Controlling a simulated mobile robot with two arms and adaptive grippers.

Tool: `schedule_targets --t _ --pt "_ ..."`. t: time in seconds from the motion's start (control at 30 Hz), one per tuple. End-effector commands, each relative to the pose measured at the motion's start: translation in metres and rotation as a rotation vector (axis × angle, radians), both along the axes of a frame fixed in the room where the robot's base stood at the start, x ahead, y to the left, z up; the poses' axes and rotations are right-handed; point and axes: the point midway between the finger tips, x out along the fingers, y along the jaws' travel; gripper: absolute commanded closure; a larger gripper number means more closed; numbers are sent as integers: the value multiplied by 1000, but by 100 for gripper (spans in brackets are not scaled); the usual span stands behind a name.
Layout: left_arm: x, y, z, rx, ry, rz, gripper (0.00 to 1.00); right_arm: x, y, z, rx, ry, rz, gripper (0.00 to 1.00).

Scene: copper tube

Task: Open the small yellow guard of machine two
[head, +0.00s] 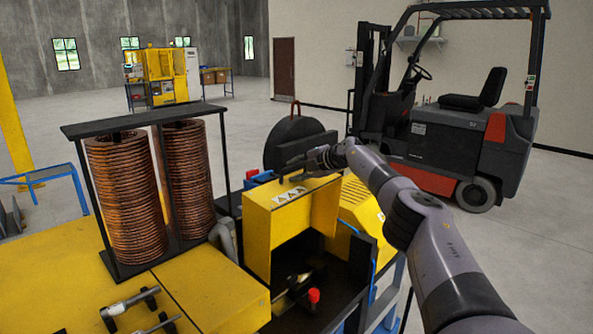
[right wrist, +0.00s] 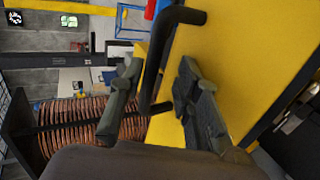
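The small yellow guard (head: 292,225) is a box-like cover on the machine in the middle of the head view. Below its front panel is a dark opening. My right gripper (head: 298,166) is just above its top, reaching in from the right. In the right wrist view, a black bar handle (right wrist: 186,15) stands out from the yellow surface (right wrist: 240,60). Part of the handle runs between the two fingers of my right gripper (right wrist: 158,68). The fingers are apart, with gaps visible beside the handle. My left gripper is not in view.
Copper coils (head: 125,195) in a black frame stand left of the guard. A red knob (head: 314,295) shows in the opening. A forklift (head: 450,135) is parked behind at the right. Another yellow machine (head: 165,72) stands far back. Open floor lies at right.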

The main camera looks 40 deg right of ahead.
Motion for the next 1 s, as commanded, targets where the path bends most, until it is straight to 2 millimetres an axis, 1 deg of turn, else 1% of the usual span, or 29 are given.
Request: schedule_targets --t 0.13,0.27,0.47,0.67,0.9,1.0 --pt "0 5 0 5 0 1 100 -1 -1 0 -1 1 -2 69" --pt "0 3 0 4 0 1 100 -5 -3 2 -1 1 -2 69" --pt "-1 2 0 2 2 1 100 -20 -4 9 -3 0 -2 69" --pt "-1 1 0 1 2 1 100 -44 -5 22 -3 0 -1 69" --pt "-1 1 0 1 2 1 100 -81 -7 41 -1 -1 -2 69" --pt "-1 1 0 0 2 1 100 -94 -8 47 0 -1 -1 69"
